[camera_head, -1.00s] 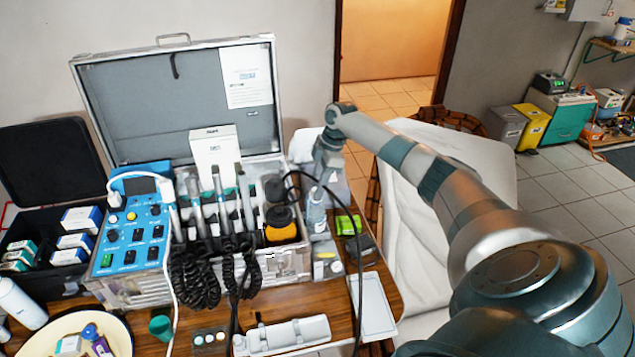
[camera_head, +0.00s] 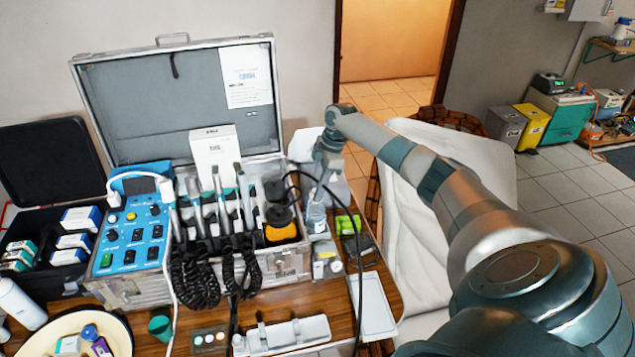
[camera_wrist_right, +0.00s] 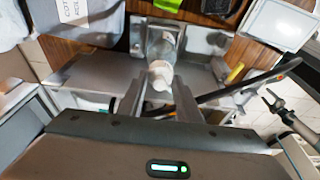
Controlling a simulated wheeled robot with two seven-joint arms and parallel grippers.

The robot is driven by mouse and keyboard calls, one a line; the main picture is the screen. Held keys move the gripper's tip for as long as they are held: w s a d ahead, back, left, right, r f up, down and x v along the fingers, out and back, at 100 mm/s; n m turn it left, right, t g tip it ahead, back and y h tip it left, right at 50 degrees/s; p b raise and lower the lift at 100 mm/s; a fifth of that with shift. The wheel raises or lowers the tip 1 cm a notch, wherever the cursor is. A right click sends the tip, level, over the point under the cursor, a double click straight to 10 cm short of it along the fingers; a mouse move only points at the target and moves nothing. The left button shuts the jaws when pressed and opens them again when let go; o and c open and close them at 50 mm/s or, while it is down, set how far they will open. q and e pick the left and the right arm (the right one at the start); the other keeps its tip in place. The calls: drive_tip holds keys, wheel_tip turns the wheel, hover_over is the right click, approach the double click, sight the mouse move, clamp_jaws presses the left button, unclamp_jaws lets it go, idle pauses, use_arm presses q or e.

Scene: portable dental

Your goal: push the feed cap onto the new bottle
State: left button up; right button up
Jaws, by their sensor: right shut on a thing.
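The new bottle (camera_head: 316,218), clear and upright, stands at the right end of the open metal case. My right gripper (camera_head: 325,170) is directly above it. My right gripper (camera_wrist_right: 158,92) is shut on a pale cap (camera_wrist_right: 160,75), which looks like the feed cap. The cap lines up with the bottle's neck, but I cannot tell whether it is seated on it. The left gripper is not in view.
A black hose (camera_head: 345,230) loops close beside my right gripper. The metal case (camera_head: 180,110) with handpieces and a blue control panel (camera_head: 130,235) stands to the left. A green item (camera_head: 348,224) and a white tray (camera_head: 373,305) lie to the right of the bottle.

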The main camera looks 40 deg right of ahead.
drive_tip(key=shift+f, duration=0.35)
idle(0.3)
drive_tip(key=o, duration=1.1)
drive_tip(key=shift+r, duration=0.15)
drive_tip(key=b+v, duration=0.5)
drive_tip(key=v, duration=1.2)
drive_tip(key=shift+r, duration=0.1)
